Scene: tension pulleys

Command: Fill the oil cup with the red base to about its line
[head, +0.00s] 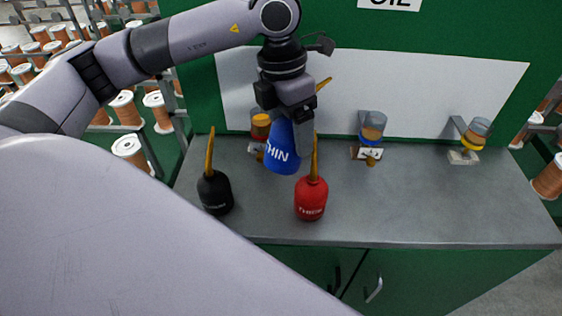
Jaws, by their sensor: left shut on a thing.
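My left gripper (289,112) is shut on a blue oil can (281,157) marked "THIN" and holds it up above the counter. The can leans a little, and its yellow spout shows past the gripper, pointing up and right. The oil cup with the red base (259,132) is just left of the blue can, near the back panel. It shows orange in its upper part; its lower part is partly hidden by the can, and I cannot make out its line. My right gripper is not in view.
A black oil can (215,194) and a red oil can (311,201) stand upright on the grey counter (420,210). A cup with a blue base (372,128) and one with a yellow base (474,134) are farther right. The counter's right front is clear.

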